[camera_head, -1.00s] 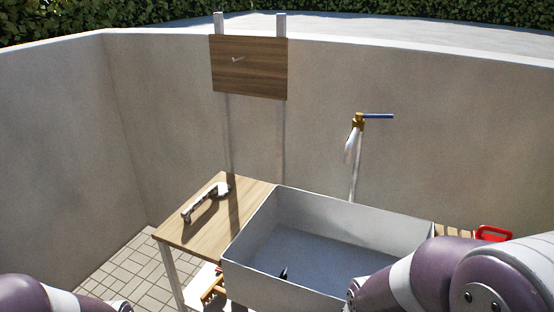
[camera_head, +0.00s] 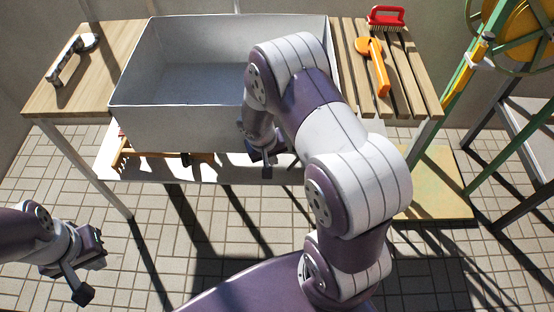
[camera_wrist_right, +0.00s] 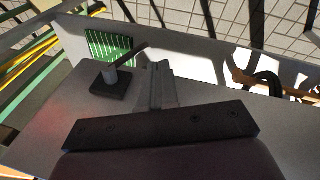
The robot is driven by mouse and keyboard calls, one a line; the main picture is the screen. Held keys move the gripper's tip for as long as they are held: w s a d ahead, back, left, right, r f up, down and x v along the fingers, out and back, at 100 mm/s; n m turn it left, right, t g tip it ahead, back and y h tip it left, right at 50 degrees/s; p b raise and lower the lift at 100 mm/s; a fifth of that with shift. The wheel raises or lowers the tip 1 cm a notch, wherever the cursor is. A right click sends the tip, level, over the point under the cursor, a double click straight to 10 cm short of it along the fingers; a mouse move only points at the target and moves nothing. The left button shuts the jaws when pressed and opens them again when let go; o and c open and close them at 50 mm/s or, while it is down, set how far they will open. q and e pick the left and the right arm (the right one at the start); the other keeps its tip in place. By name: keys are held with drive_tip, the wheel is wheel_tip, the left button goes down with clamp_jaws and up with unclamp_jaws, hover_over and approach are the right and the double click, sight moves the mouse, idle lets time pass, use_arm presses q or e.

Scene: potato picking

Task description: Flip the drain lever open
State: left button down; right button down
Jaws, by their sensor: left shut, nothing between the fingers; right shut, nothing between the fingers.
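The drain lever (camera_wrist_right: 114,78) shows in the right wrist view: a dark bar on a short grey stem over a black square base, fixed to the sink's grey wall. I cannot make it out in the head view. The white-grey sink (camera_head: 138,128) stands in the bench at upper centre. My right gripper (camera_wrist_right: 158,70) is shut and empty, its fingers beside the lever with a visible gap. In the head view, my right gripper (camera_head: 272,150) is low at the sink's front, partly hidden by my arm. My left gripper (camera_head: 100,257) is shut and empty at lower left, over the floor.
A wooden board (camera_head: 72,75) with a silver tool (camera_head: 70,60) is left of the sink. A slatted rack (camera_head: 408,82) with an orange tool (camera_head: 372,65) and red brush (camera_head: 385,17) is right. A brown wooden piece (camera_head: 128,152) lies beneath the sink.

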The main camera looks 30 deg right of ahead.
sight(290, 166)
drive_tip(key=shift+w+d+f+b, duration=0.2)
drive_tip(key=shift+d+f, duration=0.75)
drive_tip(key=shift+f, duration=0.5)
drive_tip(key=shift+w+d+f+b, duration=0.2)
drive_tip(key=shift+d+f, duration=0.7)
drive_tip(key=shift+f, duration=0.6)
drive_tip(key=shift+w+d+f+b, duration=0.2)
drive_tip(key=shift+d+f, duration=0.75)
drive_tip(key=shift+f, duration=0.5)
drive_tip(key=b, duration=0.2)
drive_tip(key=d+f+h+b, duration=0.1)
drive_tip(key=b, duration=0.1)
drive_tip(key=shift+s+f+g+b, duration=0.1)
drive_tip(key=shift+s+g+b, duration=0.25)
drive_tip(key=shift+g, duration=0.05)
